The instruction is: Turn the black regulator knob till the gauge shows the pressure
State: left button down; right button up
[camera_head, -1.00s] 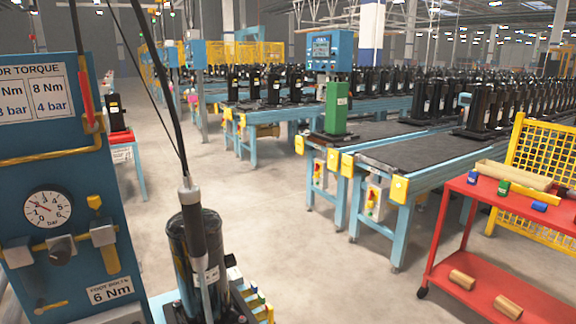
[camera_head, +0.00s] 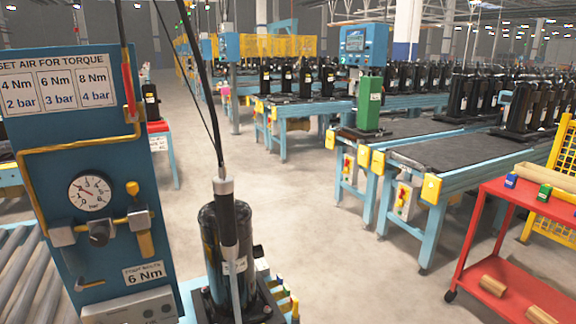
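The black regulator knob (camera_head: 100,233) sits on the blue panel (camera_head: 95,135) at the left, just below the round white gauge (camera_head: 90,192). The gauge is marked in bar. Its thin needle slants toward the upper left, but the exact reading is too small to tell. A sign (camera_head: 62,88) above pairs 4 Nm with 2 bar, 6 Nm with 3 bar and 8 Nm with 4 bar. A lower label (camera_head: 144,273) reads 6 Nm; its small top line seems to say foot bolts. Neither of my grippers is in view.
Grey rollers (camera_head: 22,275) lie at lower left. A red cart (camera_head: 515,290) is at right. Open floor lies between.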

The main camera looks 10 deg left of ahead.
aim_at(99, 236)
jog(key=u, duration=1.25)
